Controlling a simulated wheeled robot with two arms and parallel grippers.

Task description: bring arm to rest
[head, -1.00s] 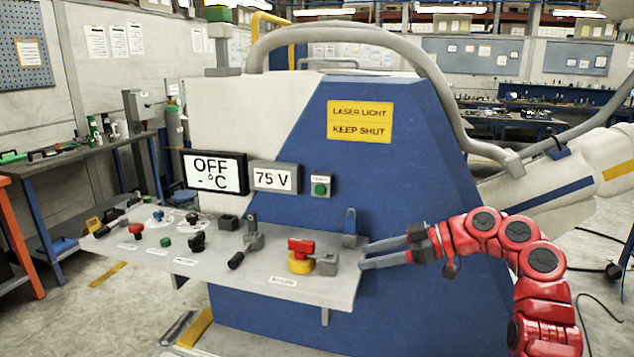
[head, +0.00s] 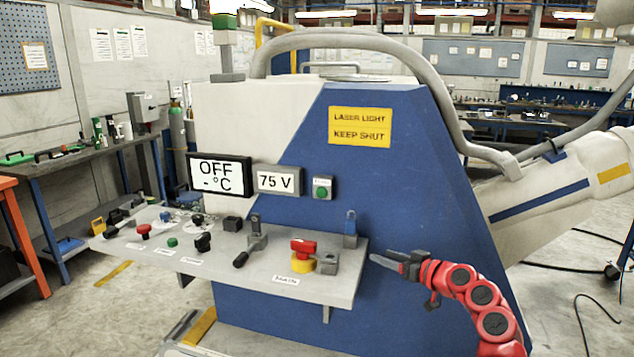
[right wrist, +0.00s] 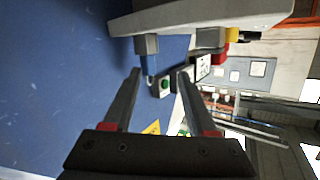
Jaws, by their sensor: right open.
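My right gripper (head: 374,260) is just beyond the right end of the control shelf, in front of the blue machine side. It is open and empty; its fingers look nearly in line in the head view. A thick white arm (head: 530,210) with a blue stripe slants up to the right from the machine (head: 420,190). I cannot tell whether this is the task's arm. My left gripper is out of view.
The control shelf (head: 225,272) carries knobs, a lever (head: 250,250) and a red-and-yellow switch (head: 302,256). Displays read OFF (head: 220,174) and 75 V (head: 278,180). Cables lie on the floor at right.

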